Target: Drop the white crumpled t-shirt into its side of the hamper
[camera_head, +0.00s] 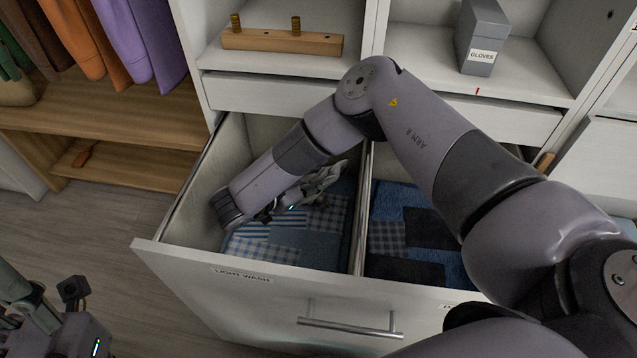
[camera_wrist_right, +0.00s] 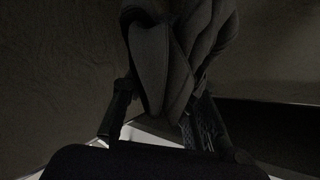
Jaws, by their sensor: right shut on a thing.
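The hamper is a pulled-out white drawer (camera_head: 230,262) with a divider (camera_head: 361,215) between two sides. The left side's front label reads "LIGHT WASH"; the right side's label is mostly hidden by my arm. My right gripper (camera_head: 287,203) is down inside the left side. It is shut on the crumpled t-shirt (camera_head: 324,181), which looks pale grey-white and lies close to the divider. In the dark right wrist view the folded cloth (camera_wrist_right: 165,55) sits between both fingers (camera_wrist_right: 162,108). Part of my left arm's end shows at the lower left; its fingers are not clear.
Patchwork blue cloth (camera_head: 300,240) covers the left side's bottom, with darker cloth (camera_head: 420,240) in the right side. A drawer handle (camera_head: 350,328) is in front. Above are shelves with a wooden peg block (camera_head: 282,42) and a grey gloves box (camera_head: 480,38). Clothes hang at left.

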